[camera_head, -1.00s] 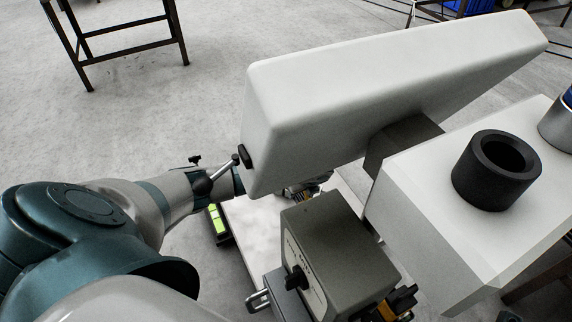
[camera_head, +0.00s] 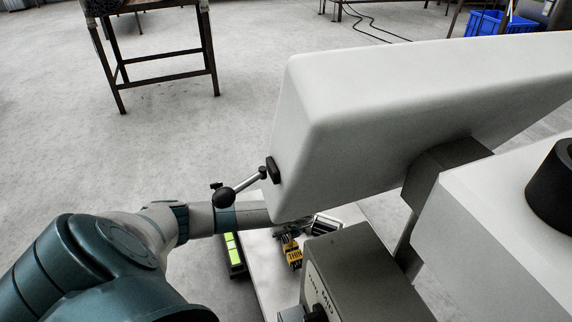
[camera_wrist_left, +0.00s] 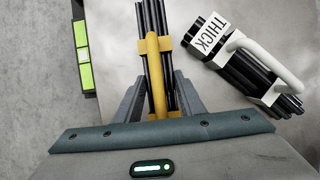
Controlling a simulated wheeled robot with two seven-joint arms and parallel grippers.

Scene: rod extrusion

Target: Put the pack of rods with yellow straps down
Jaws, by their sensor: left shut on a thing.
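The pack of rods with yellow straps (camera_wrist_left: 153,45) is a bundle of black rods with a yellow strap and handle in the left wrist view. My left gripper (camera_wrist_left: 158,92) is shut on its yellow handle, with a grey finger on each side. In the head view the yellow part of the pack (camera_head: 293,254) shows over the pale tabletop, partly hidden by the white machine. I cannot tell whether the rods touch the surface. A second pack with white straps and a THICK label (camera_wrist_left: 245,62) lies to the right. My right gripper is not in view.
A large white machine (camera_head: 400,110) with a lever blocks much of the head view. A grey control box (camera_head: 365,275) stands close to the pack. A black and bright green object (camera_head: 234,252) lies along the left side. A metal-legged table (camera_head: 160,60) stands far back.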

